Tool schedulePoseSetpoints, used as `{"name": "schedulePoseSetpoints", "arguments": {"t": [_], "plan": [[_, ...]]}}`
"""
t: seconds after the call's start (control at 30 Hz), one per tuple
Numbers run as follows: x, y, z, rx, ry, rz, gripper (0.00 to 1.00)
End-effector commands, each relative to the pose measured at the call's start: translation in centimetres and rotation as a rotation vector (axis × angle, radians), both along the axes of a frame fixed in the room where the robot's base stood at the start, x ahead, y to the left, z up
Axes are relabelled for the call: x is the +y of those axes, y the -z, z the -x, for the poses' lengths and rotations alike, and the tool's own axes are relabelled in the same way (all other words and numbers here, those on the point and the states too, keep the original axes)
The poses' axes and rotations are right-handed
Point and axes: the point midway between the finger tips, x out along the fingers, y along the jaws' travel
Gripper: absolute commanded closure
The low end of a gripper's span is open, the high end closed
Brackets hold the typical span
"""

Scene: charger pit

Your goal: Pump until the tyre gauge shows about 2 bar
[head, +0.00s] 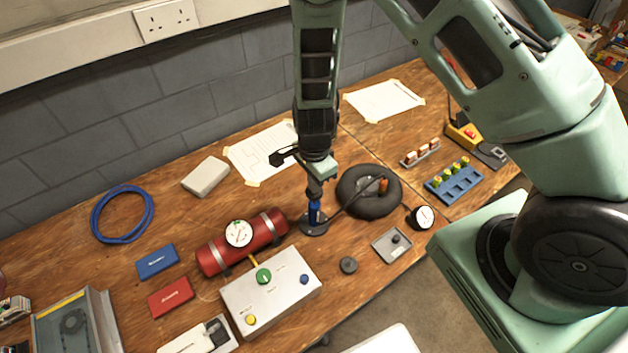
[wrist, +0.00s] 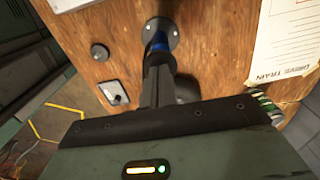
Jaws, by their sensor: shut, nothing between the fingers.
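The hand pump (head: 314,212) is a blue upright cylinder on a round dark base that sits on the wooden bench; it also shows in the wrist view (wrist: 157,42). My gripper (head: 314,188) points down right above the pump, its fingers shut and empty; the wrist view shows the fingers (wrist: 155,68) in line with the pump. They hide the pump's top, so I cannot tell whether they touch it. The black tyre (head: 352,203) lies right of the pump. A round white gauge (head: 423,217) sits by the tyre's right side; its reading is too small to tell.
A red tank (head: 215,257) with its own gauge (head: 239,233) lies left of the pump. A grey control box (head: 290,292) stands in front. A small dark knob (head: 348,265) and a grey tray (head: 391,257) are near the front edge. Papers (head: 262,170) lie behind.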

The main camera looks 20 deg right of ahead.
Motion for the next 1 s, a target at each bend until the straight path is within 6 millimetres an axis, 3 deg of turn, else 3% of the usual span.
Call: {"name": "schedulePoseSetpoints", "arguments": {"t": [0.23,0.5,0.87,1.0], "plan": [[0.0,0.3,0.0,0.0,-0.001,0.0,1.0],[0.0,3.2,0.0,0.001,-0.001,0.001,1.0],[-0.1,3.2,0.1,0.003,-0.001,0.003,1.0],[-0.4,2.2,-0.1,0.002,0.0,0.002,1.0]]}}
